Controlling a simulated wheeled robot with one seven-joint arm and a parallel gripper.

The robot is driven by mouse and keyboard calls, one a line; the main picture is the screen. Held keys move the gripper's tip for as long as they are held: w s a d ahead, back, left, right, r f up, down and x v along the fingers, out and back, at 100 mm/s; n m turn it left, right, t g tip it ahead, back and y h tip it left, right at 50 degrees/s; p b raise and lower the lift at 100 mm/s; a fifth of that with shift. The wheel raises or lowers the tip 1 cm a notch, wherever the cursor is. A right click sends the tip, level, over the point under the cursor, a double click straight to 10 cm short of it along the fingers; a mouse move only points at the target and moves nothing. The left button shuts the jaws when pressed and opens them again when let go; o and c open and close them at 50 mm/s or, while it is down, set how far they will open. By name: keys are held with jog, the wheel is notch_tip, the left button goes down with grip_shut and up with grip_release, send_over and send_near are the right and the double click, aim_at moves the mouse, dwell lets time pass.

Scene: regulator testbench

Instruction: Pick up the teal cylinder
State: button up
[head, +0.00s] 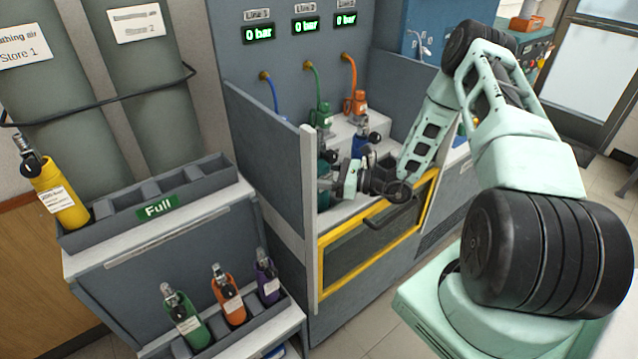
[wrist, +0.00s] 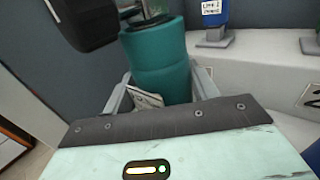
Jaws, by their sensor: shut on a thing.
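The teal cylinder (wrist: 160,65) stands in the middle of the wrist view, its valve top running out of the upper edge. In the head view a little of the teal cylinder (head: 324,168) shows inside the testbench bay, behind the bay's left side panel and my gripper. My gripper (wrist: 163,86) is shut on the teal cylinder, with one finger on each side of its lower body. In the head view my gripper (head: 347,183) reaches into the bay above the yellow-framed door. The cylinder's lower end is hidden by the gripper, so I cannot tell whether it touches the bay floor.
A blue cylinder (head: 361,145) stands close by in the bay. A grey side panel (head: 268,155) walls the bay on the left. A yellow-framed door (head: 375,235) with a handle is at the front. The "Full" rack (head: 215,180) holds a yellow cylinder (head: 60,200); a lower rack holds green, orange and purple ones.

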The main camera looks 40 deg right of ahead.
aim_at(319, 132)
notch_tip(319, 132, up, 16)
jog(key=shift+f+b, duration=0.25)
jog(key=shift+b, duration=0.2)
jog(key=shift+s+f, duration=0.1)
dwell(0.4)
